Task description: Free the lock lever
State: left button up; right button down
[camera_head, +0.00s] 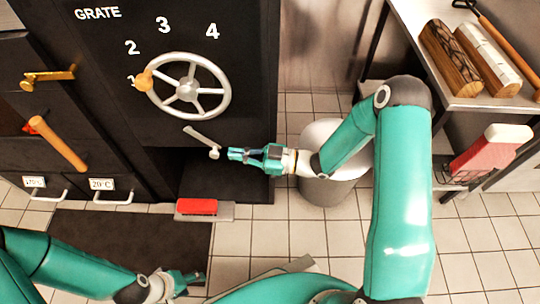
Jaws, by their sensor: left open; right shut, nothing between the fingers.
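A grey lever (202,137) with a small round knob at its lower right end is on the dark cabinet front, below the spoked handwheel (187,90). I take it for the lock lever; it slants down to the right. My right gripper (232,154) is shut and empty, its tips just right of the lever's knob; I cannot tell whether they touch. The wheel's orange knob (143,80) sits at number 1, partly covering that mark. My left gripper (193,280) is open and empty, low over the floor at the bottom of the view.
A red pedal (196,206) is at the cabinet's foot. A pale bin (325,189) stands behind my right forearm. Logs (456,58) lie on a metal shelf at right. A dark mat (120,240) covers the floor in front.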

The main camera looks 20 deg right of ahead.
jog(key=f+p+v, duration=0.1)
jog(key=f+v, duration=0.1)
jog(key=v, duration=0.8)
jog(key=shift+s, duration=0.15)
jog(key=a+r+g+y, duration=0.1)
jog(key=a+r+g, duration=0.1)
jog(key=a, duration=0.7)
jog(key=w+a+f+m+h, duration=0.2)
jog(key=a+f+m+h, duration=0.2)
jog(key=f+m+h, duration=0.15)
jog(key=s+d+f+m+g+h, duration=0.35)
jog(key=s+f+m, duration=0.2)
jog(key=s, duration=0.35)
jog(key=s+d+f+m+g+h, duration=0.2)
jog(key=s+f+m+g+h, duration=0.2)
jog(key=s+f, duration=0.35)
notch_tip(320, 180, up, 34)
jog(key=p, duration=3.4)
jog(key=shift+s+a+y, duration=0.3)
